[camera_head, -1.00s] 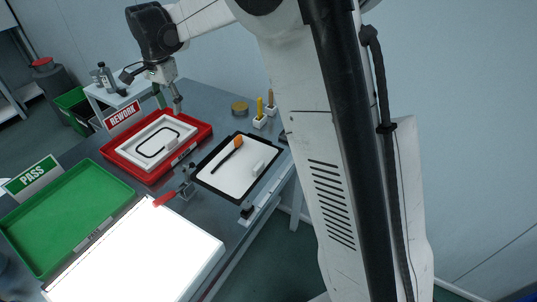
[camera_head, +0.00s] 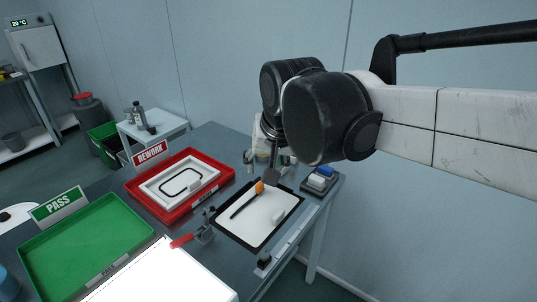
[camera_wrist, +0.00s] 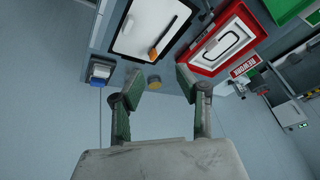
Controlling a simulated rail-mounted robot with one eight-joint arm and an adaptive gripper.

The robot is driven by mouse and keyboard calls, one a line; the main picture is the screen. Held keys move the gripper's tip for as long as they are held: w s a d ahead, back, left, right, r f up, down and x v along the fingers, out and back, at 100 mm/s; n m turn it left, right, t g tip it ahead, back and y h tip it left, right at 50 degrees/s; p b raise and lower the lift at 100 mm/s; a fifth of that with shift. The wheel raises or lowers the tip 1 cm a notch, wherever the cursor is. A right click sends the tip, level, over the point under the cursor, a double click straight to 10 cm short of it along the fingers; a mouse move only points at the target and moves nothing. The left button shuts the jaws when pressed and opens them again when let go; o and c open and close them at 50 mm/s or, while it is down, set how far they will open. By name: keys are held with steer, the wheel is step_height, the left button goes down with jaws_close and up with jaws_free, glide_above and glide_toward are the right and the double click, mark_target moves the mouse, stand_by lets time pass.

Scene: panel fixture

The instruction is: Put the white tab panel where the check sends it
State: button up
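The white panel (camera_head: 165,190) with a black rounded outline and a small raised white tab (camera_head: 194,185) lies in the red REWORK tray (camera_head: 223,181). It also shows in the wrist view (camera_wrist: 219,62). My gripper (camera_wrist: 158,88) is open and empty in the wrist view, apart from the panel. In the head view it is partly hidden behind my arm, above the far end of the black-framed white board (camera_head: 252,219). The green PASS tray (camera_head: 90,240) is empty.
On the board lie an orange-ended brush (camera_head: 246,200) and a small white block (camera_head: 278,217). A red-handled clamp (camera_head: 183,240) stands beside it. A blue-and-white button box (camera_head: 318,181) sits at the table's right edge. A bright light panel (camera_head: 165,280) is in front.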

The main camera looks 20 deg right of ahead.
steer(key=s+d+f+n+t, duration=0.2)
steer(key=s+f, duration=0.3)
steer(key=s, duration=0.5)
steer(key=shift+s+d+n, duration=0.25)
steer(key=shift+d+n, duration=0.25)
steer(key=shift+d, duration=0.1)
steer(key=shift+c, duration=0.5)
stand_by(1.0)
